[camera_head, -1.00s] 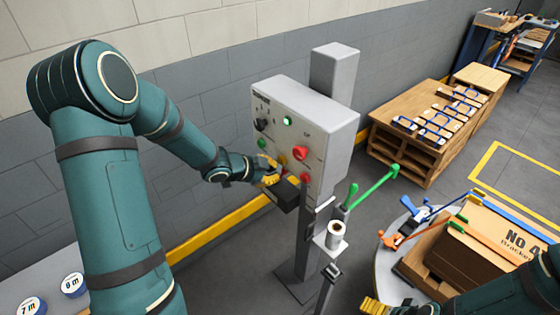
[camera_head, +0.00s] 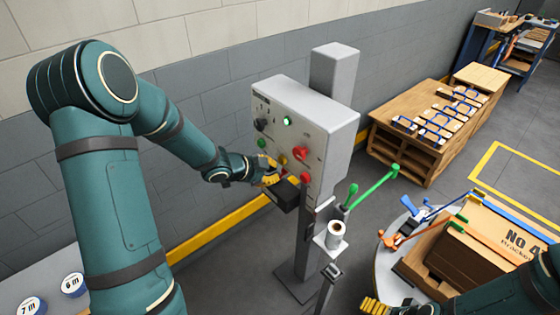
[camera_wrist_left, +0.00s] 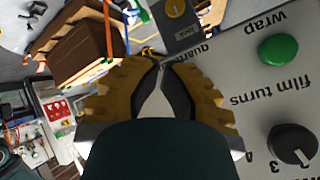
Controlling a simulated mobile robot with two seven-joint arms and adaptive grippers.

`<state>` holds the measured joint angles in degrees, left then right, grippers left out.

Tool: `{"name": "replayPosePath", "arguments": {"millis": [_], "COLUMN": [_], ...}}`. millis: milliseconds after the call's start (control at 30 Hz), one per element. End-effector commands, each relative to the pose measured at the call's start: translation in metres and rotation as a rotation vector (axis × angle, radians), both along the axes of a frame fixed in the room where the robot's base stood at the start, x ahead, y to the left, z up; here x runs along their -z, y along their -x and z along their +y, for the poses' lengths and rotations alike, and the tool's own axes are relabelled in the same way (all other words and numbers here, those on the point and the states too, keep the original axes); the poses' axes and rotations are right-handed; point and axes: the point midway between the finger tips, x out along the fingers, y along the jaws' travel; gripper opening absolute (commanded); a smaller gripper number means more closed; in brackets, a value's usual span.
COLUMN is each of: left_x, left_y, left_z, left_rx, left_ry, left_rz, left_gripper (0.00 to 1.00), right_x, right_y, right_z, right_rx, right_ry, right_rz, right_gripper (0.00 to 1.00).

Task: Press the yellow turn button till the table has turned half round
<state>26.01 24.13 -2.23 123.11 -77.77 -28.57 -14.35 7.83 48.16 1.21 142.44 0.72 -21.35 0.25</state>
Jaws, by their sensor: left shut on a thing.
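The grey control box (camera_head: 305,130) stands on a post and carries the yellow button (camera_head: 283,160) low on its face, among green and red buttons. My left gripper (camera_head: 272,179) is just below and left of the yellow button, close to the panel. Its fingers are shut, and what they hold cannot be made out. In the left wrist view the fingertips (camera_wrist_left: 161,62) come together beside the panel, and a yellow round part (camera_wrist_left: 175,8) shows at the top edge. I cannot tell whether they touch the button. The round table (camera_head: 388,266) bears a clamped carton (camera_head: 500,235). My right gripper (camera_head: 375,305) is partly cut off.
A black box (camera_head: 284,195) sits under the panel by my left gripper. A stand with a white roll (camera_head: 336,230) and green-tipped handles (camera_head: 372,183) stands between panel and table. A wooden bench (camera_head: 400,150) with several parts is behind. Floor between wall and table is narrow.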

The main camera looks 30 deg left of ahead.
Motion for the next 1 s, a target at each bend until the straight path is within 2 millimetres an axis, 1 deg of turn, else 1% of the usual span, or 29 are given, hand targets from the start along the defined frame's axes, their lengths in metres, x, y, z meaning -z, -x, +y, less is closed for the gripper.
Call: {"name": "replayPosePath", "arguments": {"millis": [267,600,1000], "left_x": [0.0,0.0001,0.0], "left_y": [-0.0004,-0.0079,-0.0085], "left_z": [-0.0002,-0.0036,-0.0036], "left_rx": [0.0,0.001,0.0], "left_ry": [0.0,0.0,0.0], "left_rz": [0.0,0.001,0.0], "left_gripper": [0.0,0.0,0.0], "right_x": [-0.0001,-0.0024,-0.0023], "right_y": [0.0,0.0,0.0001], "right_z": [0.0001,0.0001,0.0], "right_rx": [0.0,0.0,0.0], "right_ry": [0.0,0.0,0.0], "right_rz": [0.0,0.0,0.0], "right_gripper": [1.0,1.0,1.0]}}
